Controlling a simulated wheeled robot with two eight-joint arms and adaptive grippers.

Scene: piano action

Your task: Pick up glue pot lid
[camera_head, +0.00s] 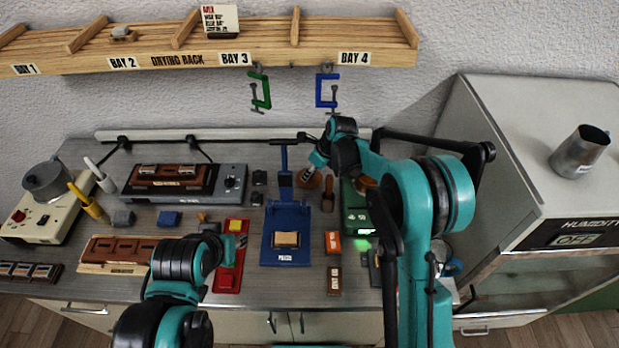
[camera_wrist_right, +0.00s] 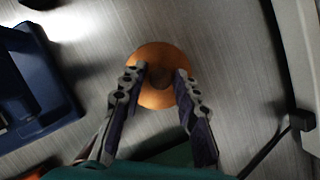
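The glue pot lid is a copper-coloured disc with a dark round knob at its centre. In the right wrist view the lid (camera_wrist_right: 160,97) lies on the grey bench. My right gripper (camera_wrist_right: 161,74) is over it, fingers apart, one on each side of the knob, with gaps visible. In the head view the lid (camera_head: 307,180) shows partly behind my right gripper (camera_head: 317,165), near the back of the bench. My left gripper (camera_head: 240,243) is low over the red board (camera_head: 230,268); its fingers are too small to read.
A blue press (camera_head: 287,220) stands just left of the lid. A white rail (camera_head: 230,134) runs along the back, and a humidity cabinet (camera_head: 510,150) bounds the right side.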

